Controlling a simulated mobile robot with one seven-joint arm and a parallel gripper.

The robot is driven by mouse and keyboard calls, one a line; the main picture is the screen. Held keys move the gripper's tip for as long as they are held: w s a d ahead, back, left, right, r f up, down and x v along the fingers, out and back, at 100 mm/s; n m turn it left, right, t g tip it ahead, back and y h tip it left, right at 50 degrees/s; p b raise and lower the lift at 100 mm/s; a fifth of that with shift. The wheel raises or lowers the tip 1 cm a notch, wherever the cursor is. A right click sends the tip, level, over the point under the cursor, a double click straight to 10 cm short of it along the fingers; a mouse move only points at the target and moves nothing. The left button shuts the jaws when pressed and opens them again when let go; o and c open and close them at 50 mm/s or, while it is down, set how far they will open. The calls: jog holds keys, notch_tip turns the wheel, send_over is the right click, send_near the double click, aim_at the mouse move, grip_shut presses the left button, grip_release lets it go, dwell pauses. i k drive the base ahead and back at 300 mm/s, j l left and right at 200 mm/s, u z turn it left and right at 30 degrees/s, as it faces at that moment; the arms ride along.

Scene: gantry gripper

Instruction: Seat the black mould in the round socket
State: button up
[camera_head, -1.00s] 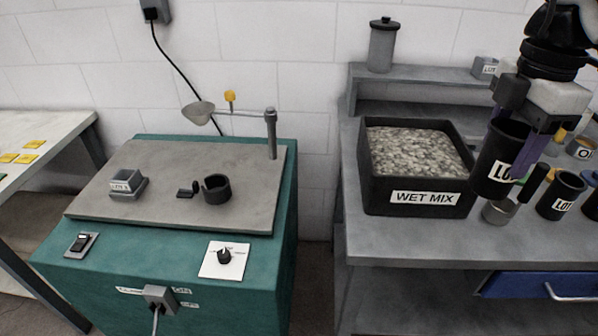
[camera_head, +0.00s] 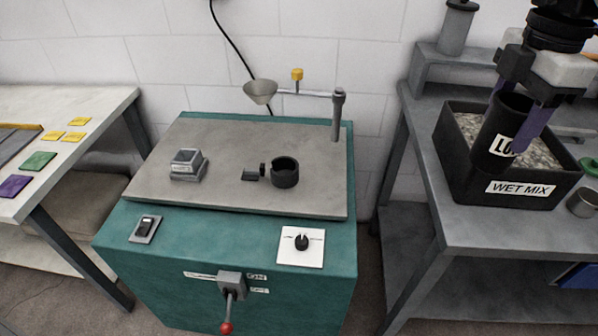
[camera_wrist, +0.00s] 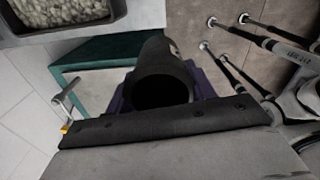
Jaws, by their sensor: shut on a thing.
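My gripper (camera_head: 519,116) is shut on the black mould (camera_head: 490,152), a black cylinder with a white label that reads "LO...". The mould is held upright in front of the wet mix bin, at the right of the head view. In the wrist view the mould's dark open mouth (camera_wrist: 161,91) faces the camera, between the purple fingers; its inside is too dark to read. The round socket (camera_head: 285,173) is a short black ring on the grey plate of the teal machine, left of and apart from my gripper. It looks empty.
A small grey block (camera_head: 187,164) and a funnel on an arm (camera_head: 260,92) are on the machine (camera_head: 225,247). The wet mix bin (camera_head: 460,183) stands on the right bench. A left table (camera_head: 120,103) holds coloured tags. A gap separates machine and right bench.

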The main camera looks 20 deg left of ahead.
aim_at(285, 178)
jog(key=i+j, duration=0.15)
jog(key=j, duration=0.25)
jog(key=i+j, duration=0.1)
jog(key=j, duration=0.35)
jog(key=i+j+u, duration=0.1)
jog(key=i+j, duration=0.2)
